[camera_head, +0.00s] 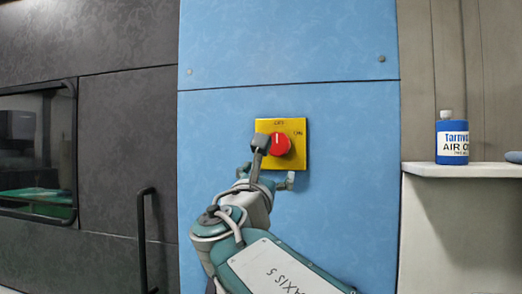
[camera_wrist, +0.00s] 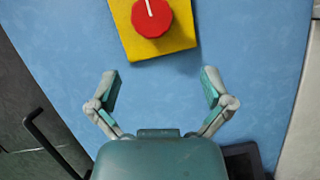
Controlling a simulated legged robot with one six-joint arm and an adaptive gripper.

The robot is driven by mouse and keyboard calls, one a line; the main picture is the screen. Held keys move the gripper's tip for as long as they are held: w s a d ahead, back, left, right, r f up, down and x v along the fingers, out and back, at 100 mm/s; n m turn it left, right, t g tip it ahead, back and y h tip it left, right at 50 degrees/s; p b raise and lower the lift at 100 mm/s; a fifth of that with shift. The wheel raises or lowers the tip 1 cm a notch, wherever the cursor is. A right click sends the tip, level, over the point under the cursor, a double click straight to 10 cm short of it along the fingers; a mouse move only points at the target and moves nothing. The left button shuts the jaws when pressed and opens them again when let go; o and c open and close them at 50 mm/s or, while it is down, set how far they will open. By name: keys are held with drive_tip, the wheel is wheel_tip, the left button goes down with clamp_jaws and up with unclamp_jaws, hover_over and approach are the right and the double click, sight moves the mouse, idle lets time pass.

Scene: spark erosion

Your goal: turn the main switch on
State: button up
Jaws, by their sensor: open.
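The main switch is a red round knob (camera_head: 279,144) on a yellow square plate (camera_head: 296,163) fixed to the blue panel. The plate has "OFF" above the knob and "ON" to its upper right. In the wrist view the red knob (camera_wrist: 152,17) with a white pointer line lies at the top, on its yellow plate (camera_wrist: 178,41). My gripper (camera_wrist: 160,85) is open and empty, its fingers spread apart below the plate in that view. In the head view my gripper (camera_head: 272,163) is in front of the plate's lower left part. I see no contact with the knob.
The blue panel (camera_head: 230,120) around the plate is flat and clear. A black vertical handle (camera_head: 142,240) stands out on the dark cabinet at the left. At the right a white shelf (camera_head: 470,170) holds a blue bottle (camera_head: 452,141).

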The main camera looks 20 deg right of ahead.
sight(276, 146)
drive_tip(key=shift+n, duration=0.4)
drive_tip(key=x, duration=0.7)
drive_tip(key=r+x, duration=0.1)
drive_tip(key=x, duration=0.3)
drive_tip(key=shift+a, duration=0.4)
drive_tip(key=shift+a, duration=0.1)
drive_tip(key=c, duration=1)
